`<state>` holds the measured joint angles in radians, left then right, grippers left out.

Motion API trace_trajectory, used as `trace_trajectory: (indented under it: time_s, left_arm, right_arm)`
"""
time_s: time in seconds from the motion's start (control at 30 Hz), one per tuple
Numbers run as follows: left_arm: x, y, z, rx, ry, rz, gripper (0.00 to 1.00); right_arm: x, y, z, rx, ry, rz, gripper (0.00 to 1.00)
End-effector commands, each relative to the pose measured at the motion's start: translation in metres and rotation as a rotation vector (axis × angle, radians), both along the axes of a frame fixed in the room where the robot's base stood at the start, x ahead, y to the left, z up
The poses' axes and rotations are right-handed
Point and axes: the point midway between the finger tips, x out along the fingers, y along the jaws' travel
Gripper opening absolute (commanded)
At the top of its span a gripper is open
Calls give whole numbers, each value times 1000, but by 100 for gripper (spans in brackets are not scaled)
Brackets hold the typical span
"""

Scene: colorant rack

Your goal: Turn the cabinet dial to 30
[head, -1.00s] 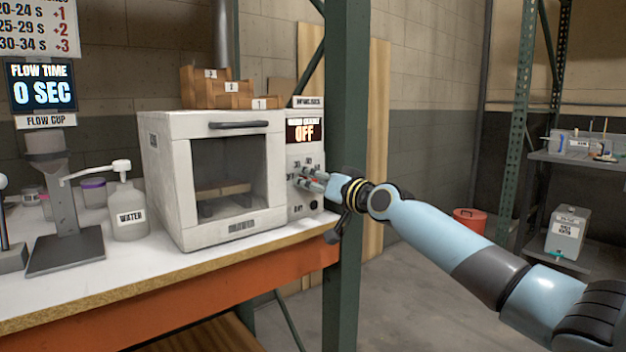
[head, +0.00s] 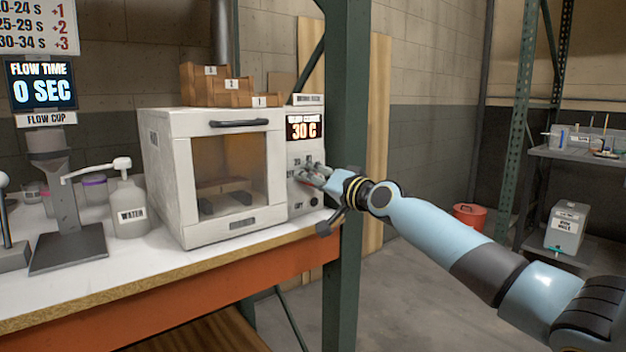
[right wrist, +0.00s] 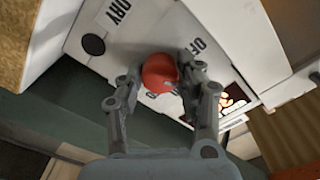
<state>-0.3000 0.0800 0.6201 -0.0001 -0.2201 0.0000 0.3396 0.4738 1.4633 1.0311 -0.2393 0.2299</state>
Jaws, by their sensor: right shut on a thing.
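The white cabinet (head: 165,190) stands on the bench with its window lit warm from inside. Its display (head: 303,128) reads 30 C. The red dial (right wrist: 160,73) shows in the right wrist view between the fingers of my right gripper (right wrist: 158,85). My right gripper is shut on the dial at the cabinet's control panel; in the head view the gripper (head: 313,178) mostly hides the dial. Parts of the panel's printed marks are covered by the fingers. My left gripper is not in view.
A green rack post (head: 347,90) stands right of the cabinet, close to my right forearm. A water bottle (head: 129,208) and the flow cup stand (head: 68,245) are on the bench to the left. Small numbered wooden boxes (head: 205,88) sit on the cabinet.

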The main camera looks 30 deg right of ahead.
Motion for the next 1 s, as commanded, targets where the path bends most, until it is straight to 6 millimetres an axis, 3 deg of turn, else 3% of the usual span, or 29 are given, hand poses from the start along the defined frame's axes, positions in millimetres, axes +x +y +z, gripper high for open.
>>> trace_trajectory:
  time_s: [0.07,0.1,0.23,0.57,1.0]
  left_arm:
    - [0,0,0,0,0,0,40]
    - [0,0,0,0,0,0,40]
    - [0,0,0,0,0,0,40]
    - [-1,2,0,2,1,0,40]
    - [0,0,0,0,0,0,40]
  right_arm:
    - [0,0,-1,0,1,0,4]
    - [0,0,-1,0,1,0,41]
    - [0,0,-1,0,1,0,58]
    - [-3,-1,-1,-3,1,0,59]
    - [-63,-6,-1,-7,2,-1,59]
